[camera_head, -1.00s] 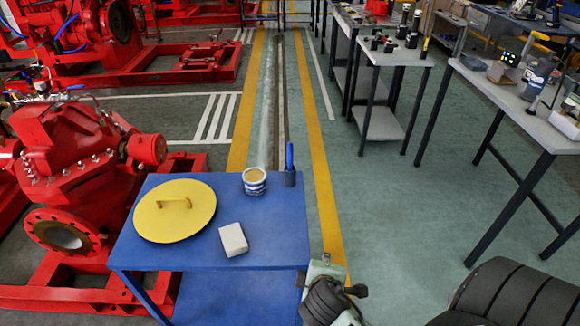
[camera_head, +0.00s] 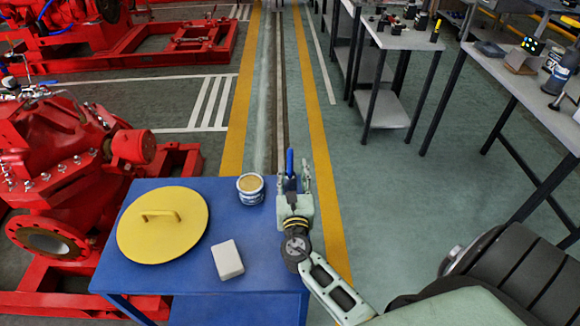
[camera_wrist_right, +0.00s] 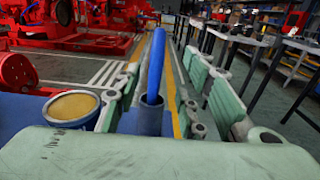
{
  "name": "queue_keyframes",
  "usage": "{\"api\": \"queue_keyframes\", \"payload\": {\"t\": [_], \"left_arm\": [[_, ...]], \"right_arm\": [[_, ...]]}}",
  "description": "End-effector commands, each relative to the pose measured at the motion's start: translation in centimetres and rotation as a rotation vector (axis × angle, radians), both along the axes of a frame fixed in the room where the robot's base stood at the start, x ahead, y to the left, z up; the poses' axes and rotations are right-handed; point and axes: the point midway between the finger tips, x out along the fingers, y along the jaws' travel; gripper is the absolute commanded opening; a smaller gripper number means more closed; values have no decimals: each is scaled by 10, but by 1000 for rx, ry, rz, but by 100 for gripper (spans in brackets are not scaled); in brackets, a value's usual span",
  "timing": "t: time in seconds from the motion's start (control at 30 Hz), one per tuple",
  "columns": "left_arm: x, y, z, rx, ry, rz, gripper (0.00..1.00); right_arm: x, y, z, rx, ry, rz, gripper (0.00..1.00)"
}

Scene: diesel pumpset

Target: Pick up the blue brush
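The blue brush (camera_head: 290,160) stands upright at the far right corner of the blue table (camera_head: 190,281). In the right wrist view its handle (camera_wrist_right: 157,65) rises, slightly tilted, from a dark blue cylindrical holder (camera_wrist_right: 151,117). My right gripper (camera_head: 293,178) is open and empty, with one finger on each side of the brush. In the right wrist view the spread fingers of the gripper (camera_wrist_right: 160,105) flank the holder, with visible gaps. The lower part of the brush is hidden inside the holder. My left gripper is not in view.
A small tub with tan contents (camera_head: 250,187) stands just left of my right gripper. A yellow lid with a handle (camera_head: 162,238) and a white block (camera_head: 227,260) lie on the table. A red pump (camera_head: 65,160) is at left; grey workbenches (camera_head: 395,40) are at right.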

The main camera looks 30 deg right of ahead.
Motion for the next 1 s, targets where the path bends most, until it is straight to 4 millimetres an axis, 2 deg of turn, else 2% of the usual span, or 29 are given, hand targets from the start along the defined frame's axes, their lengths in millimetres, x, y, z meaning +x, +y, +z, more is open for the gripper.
{"api": "queue_keyframes", "payload": {"t": [0.03,0.1,0.23,0.33,0.43,0.6,0.7,1.0], "left_arm": [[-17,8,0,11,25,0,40],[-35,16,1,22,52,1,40],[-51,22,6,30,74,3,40],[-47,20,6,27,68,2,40],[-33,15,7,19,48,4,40],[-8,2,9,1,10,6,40],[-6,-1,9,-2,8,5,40],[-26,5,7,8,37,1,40]], "right_arm": [[6,-3,2,0,-2,-1,37],[13,-7,4,1,-3,-2,37],[31,-14,7,2,-3,-3,37],[44,-20,6,2,-3,-3,37],[51,-25,5,1,-2,-3,37],[53,-27,4,3,-2,-2,37],[53,-27,5,3,-2,-2,37],[53,-26,5,4,-3,-2,11]]}}
